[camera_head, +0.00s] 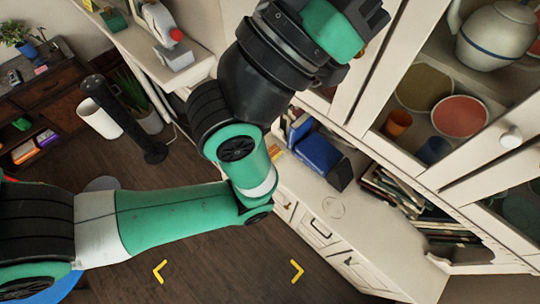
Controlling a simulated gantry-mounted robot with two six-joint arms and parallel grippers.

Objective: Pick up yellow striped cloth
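No yellow striped cloth can be made out in the head view. My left arm comes in from the left, bends at a green and white elbow and rises to the top edge. Its upper black and green joints hide part of the cabinet and shelf behind. I cannot make out the fingers of my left gripper. My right arm and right gripper do not show. No sink is in view.
A white cabinet (345,233) with a counter runs along the right. Blue boxes (318,153) and books (405,205) stand there. Bowls (461,116) and a teapot (495,38) sit behind glass doors. A dark wooden floor (222,265) lies open below.

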